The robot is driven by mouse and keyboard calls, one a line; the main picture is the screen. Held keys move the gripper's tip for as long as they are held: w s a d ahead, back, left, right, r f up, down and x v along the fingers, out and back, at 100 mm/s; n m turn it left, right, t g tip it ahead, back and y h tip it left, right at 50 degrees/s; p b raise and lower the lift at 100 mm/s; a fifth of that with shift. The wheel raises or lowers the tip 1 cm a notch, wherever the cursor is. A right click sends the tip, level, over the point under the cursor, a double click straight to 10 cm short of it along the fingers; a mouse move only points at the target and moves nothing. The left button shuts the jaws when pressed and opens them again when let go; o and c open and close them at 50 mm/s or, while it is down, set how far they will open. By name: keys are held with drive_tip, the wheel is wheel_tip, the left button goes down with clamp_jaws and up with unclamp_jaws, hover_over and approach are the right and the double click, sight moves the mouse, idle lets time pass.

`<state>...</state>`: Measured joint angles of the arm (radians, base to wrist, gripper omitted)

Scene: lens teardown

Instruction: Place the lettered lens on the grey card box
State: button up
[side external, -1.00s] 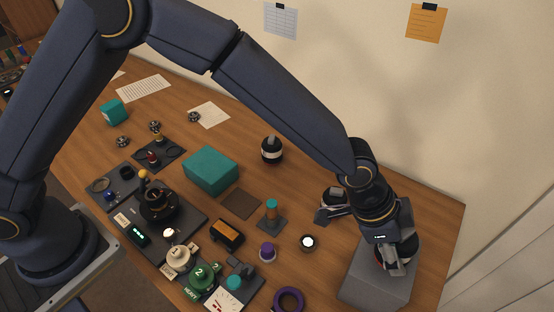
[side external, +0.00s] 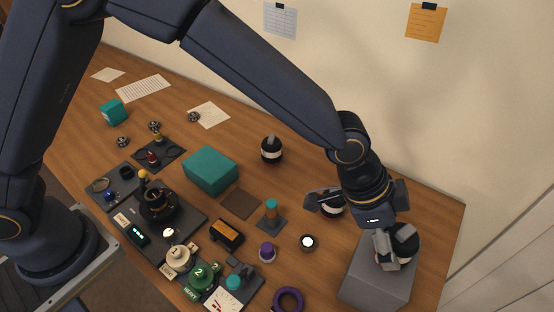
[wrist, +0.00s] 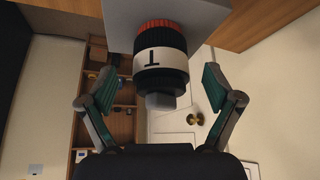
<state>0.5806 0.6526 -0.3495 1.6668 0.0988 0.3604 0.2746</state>
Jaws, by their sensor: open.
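The lettered lens (side external: 405,243) is black with a white band and stands on the grey card box (side external: 375,284) at the right end of the table. In the wrist view the lens (wrist: 161,62) shows a dark letter on its band, an orange ring against the box (wrist: 185,10), and a narrow grey end towards me. My gripper (side external: 390,253) is at the lens and partly hides it. In the wrist view the fingers of my gripper (wrist: 160,88) are spread to either side of the lens, with visible gaps.
Another black-and-white lens (side external: 271,150) stands mid-table, and a similar one (side external: 333,205) is partly hidden by my arm. A teal box (side external: 211,171), a purple ring (side external: 288,300) and several small parts lie to the left. The wall is close behind.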

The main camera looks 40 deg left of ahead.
drive_tip(key=v, duration=0.8)
drive_tip(key=a+r+n+t+y, duration=0.1)
drive_tip(key=a+r+n+y, duration=0.2)
drive_tip(key=a, duration=0.9)
drive_tip(key=a+r+n+t+y, duration=0.1)
drive_tip(key=a+r+n+t, duration=0.15)
drive_tip(key=a+r, duration=0.6)
drive_tip(key=s+a+f+n, duration=0.1)
drive_tip(key=s+a+n, duration=0.3)
drive_tip(key=a, duration=0.5)
drive_tip(key=s+a+f+n+y, duration=0.1)
drive_tip(key=s+a+n, duration=0.3)
drive_tip(key=s+a, duration=0.5)
drive_tip(key=shift+a+f+y, duration=0.3)
drive_tip(key=shift+a+f, duration=0.05)
drive_tip(key=shift+a, duration=0.2)
